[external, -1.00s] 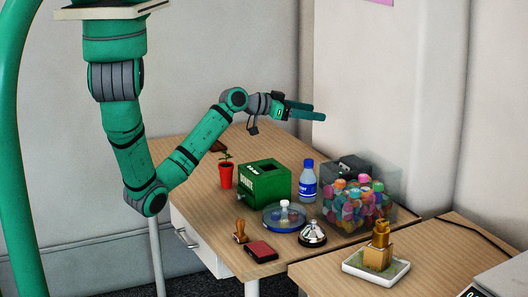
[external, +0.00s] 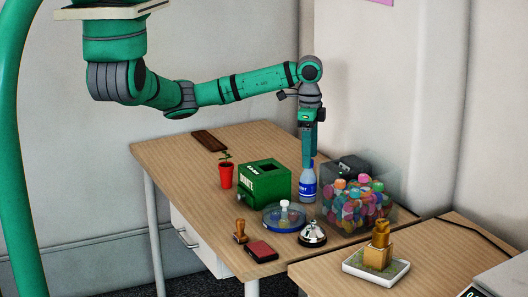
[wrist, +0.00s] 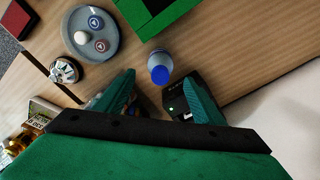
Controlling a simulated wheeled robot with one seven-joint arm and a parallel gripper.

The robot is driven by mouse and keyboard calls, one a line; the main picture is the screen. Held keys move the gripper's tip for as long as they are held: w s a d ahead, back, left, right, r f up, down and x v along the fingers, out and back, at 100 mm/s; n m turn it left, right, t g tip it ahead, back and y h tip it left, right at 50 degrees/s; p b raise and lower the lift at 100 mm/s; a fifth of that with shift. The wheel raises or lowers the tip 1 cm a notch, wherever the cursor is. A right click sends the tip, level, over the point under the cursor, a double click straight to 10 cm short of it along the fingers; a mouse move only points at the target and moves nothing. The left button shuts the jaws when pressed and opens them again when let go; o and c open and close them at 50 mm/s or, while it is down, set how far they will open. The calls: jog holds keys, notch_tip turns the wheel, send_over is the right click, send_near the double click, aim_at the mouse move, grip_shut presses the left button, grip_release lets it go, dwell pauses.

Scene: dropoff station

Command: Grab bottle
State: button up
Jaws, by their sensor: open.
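The bottle (external: 305,186) stands upright on the wooden table, clear with a blue label. My gripper (external: 308,165) points down just above it in the external view, and its fingers hide the cap there. In the wrist view the bottle's blue cap (wrist: 160,75) shows from above. My gripper (wrist: 165,85) is open, with one finger on each side of the picture. The cap lies near the gap between the fingertips, slightly beyond them. I cannot tell whether either finger touches the bottle.
A green box (external: 264,184) stands left of the bottle. A clear bin of colourful items (external: 356,205) and a black device (external: 352,166) are close on its right. A blue round dish (external: 284,218) and a silver bell (external: 313,234) are in front. The table's left back is mostly clear.

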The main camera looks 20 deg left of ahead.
aim_at(307, 183)
jog(key=shift+a+f, duration=0.15)
jog(key=shift+f, duration=5.25)
jog(key=c, duration=1.1)
